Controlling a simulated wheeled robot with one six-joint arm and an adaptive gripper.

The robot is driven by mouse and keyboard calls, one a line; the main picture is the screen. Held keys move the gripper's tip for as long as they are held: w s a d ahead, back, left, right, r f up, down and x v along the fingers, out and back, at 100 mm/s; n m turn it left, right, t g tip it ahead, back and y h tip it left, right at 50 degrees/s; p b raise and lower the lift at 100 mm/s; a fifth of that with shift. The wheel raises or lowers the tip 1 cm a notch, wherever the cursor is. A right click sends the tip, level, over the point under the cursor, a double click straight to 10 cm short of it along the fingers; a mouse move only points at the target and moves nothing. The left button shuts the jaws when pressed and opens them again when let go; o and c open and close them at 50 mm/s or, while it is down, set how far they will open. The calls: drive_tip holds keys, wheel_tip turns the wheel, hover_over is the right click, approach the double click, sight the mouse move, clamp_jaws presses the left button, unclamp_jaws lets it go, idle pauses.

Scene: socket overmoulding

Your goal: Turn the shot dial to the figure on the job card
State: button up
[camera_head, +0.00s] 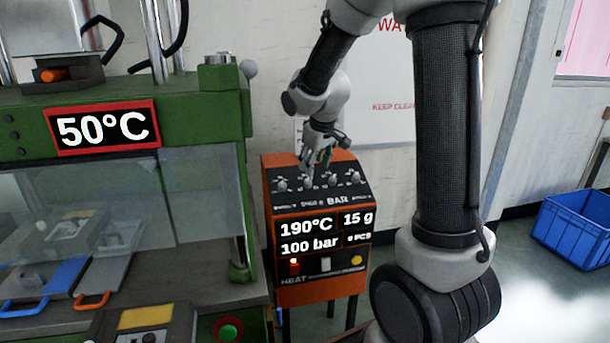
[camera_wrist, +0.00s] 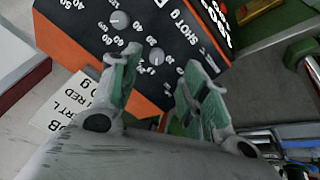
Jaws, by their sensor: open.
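My gripper (camera_head: 322,158) points down over the sloping dial panel of the orange machine. In the wrist view its two green-padded fingers (camera_wrist: 160,68) are apart. A small grey shot dial (camera_wrist: 157,56), beside the "SHOT g" lettering, shows in the gap between the fingertips; I cannot tell whether they touch it. Its pointer is too small to read. The machine's display (camera_head: 355,219) reads 15 g. The white job card (camera_wrist: 62,112) lies beside the machine in the wrist view, partly hidden by a finger; a figure ending in "0 g" shows, the rest being hidden.
Another dial (camera_wrist: 120,20) sits close by on the panel. The green press (camera_head: 200,110), showing 50°C, stands left of the orange machine (camera_head: 320,288). A blue crate (camera_head: 575,230) is on the floor at right.

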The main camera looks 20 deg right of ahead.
sight(308, 181)
drive_tip(key=x, duration=0.6)
drive_tip(key=w+x, duration=0.1)
drive_tip(key=x, duration=0.2)
drive_tip(key=shift+w+a, duration=0.1)
drive_tip(key=shift+w, duration=0.15)
clamp_jaws()
